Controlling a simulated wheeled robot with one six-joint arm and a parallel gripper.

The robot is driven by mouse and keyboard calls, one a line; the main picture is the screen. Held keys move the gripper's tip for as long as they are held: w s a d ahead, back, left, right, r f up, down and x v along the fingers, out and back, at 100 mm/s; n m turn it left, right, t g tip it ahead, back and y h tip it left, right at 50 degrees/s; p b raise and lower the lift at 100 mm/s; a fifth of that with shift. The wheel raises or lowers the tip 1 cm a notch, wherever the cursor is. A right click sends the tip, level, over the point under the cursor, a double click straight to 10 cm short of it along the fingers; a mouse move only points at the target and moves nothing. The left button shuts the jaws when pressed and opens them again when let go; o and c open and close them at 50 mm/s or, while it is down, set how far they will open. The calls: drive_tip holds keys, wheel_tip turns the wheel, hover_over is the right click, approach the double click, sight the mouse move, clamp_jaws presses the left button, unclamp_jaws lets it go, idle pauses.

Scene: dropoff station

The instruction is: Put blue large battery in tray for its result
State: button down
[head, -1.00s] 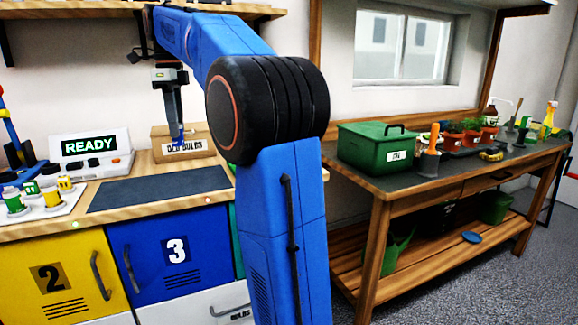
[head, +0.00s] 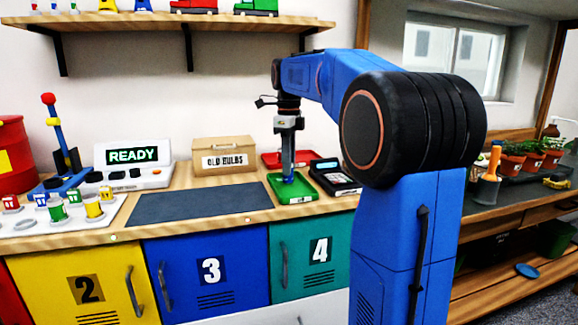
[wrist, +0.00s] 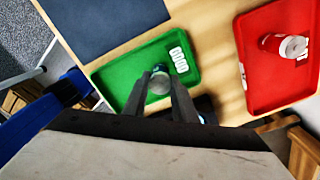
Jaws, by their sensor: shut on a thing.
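My gripper (head: 288,176) points down over the green tray (head: 306,194) on the counter. It is shut on the blue battery (head: 289,179), which shows as a small blue piece between the fingertips. In the wrist view the fingertips (wrist: 160,88) hold the battery's round end (wrist: 160,72) inside the outline of the green tray (wrist: 112,75), beside its "GOOD" label. I cannot tell whether the battery touches the tray floor. A red tray (wrist: 255,100) lies to the right and holds a red and white battery (wrist: 285,46).
A tester (head: 135,165) reads "READY". An "OLD BULBS" box (head: 224,157) stands behind the dark mat (head: 200,202). A black device (head: 335,175) sits right of the green tray. Several batteries stand on a white holder (head: 60,225) at left. The mat is clear.

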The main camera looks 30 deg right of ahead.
drive_tip(key=shift+f, duration=0.35)
drive_tip(key=shift+a+f, duration=0.1)
drive_tip(key=c, duration=1.4)
unclamp_jaws()
drive_tip(key=shift+c, duration=0.2)
wheel_tip(320, 180, up, 12)
